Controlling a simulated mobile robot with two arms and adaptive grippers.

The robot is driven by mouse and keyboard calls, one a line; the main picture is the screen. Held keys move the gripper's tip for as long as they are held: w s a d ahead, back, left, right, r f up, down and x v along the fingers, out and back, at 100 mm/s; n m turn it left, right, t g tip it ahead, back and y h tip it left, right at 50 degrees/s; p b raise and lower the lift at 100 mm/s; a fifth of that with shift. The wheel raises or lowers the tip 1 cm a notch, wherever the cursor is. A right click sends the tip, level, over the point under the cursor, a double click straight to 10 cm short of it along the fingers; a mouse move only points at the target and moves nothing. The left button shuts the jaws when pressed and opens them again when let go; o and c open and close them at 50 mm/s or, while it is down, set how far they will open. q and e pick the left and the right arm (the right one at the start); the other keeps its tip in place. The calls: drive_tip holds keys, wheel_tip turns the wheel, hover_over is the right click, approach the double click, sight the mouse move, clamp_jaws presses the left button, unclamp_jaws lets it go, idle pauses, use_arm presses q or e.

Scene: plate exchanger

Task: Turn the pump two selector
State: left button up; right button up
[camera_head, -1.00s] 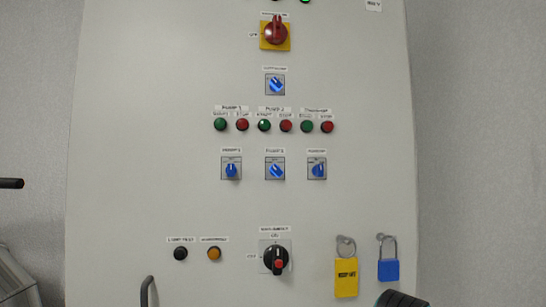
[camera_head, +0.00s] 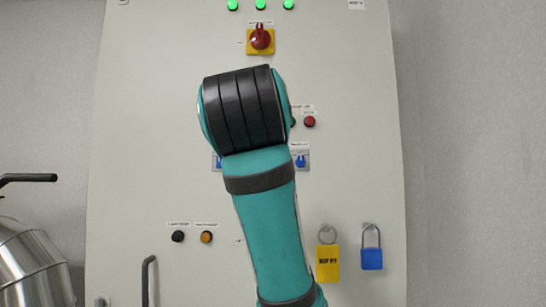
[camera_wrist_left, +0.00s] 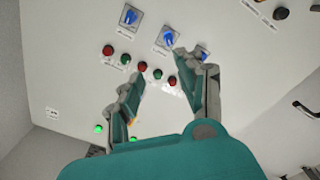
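The pump two selector (camera_wrist_left: 166,37) is a blue knob on a square plate, the middle one of three in a row in the left wrist view. In the head view it is hidden behind my arm. My left gripper (camera_wrist_left: 157,68) is open and empty in front of the panel, its fingers spread over the button rows. The selector shows just beyond the right fingertip, apparently apart from it. The left gripper is hidden in the head view. My right gripper is not in view.
Neighbouring blue selectors (camera_wrist_left: 131,17) and red and green buttons (camera_wrist_left: 142,66) lie close to the fingers. The grey panel (camera_head: 150,120) also carries a red rotary switch (camera_head: 261,38), a yellow tag (camera_head: 328,263), a blue padlock (camera_head: 372,257) and a handle (camera_head: 148,282).

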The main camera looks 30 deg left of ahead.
use_arm(q)
drive_tip(key=p+x, duration=0.2)
drive_tip(key=x, duration=0.4)
drive_tip(key=a+p+x, duration=0.1)
drive_tip(key=p+x, duration=0.2)
drive_tip(key=x, duration=0.3)
drive_tip(key=s+f+p+x, duration=0.1)
drive_tip(key=p+x, duration=0.1)
drive_tip(key=x, duration=0.4)
drive_tip(key=shift+w+a+p, duration=0.3)
drive_tip(key=shift+a, duration=0.2)
drive_tip(key=shift+d, duration=0.2)
drive_tip(key=shift+s, duration=0.15)
clamp_jaws()
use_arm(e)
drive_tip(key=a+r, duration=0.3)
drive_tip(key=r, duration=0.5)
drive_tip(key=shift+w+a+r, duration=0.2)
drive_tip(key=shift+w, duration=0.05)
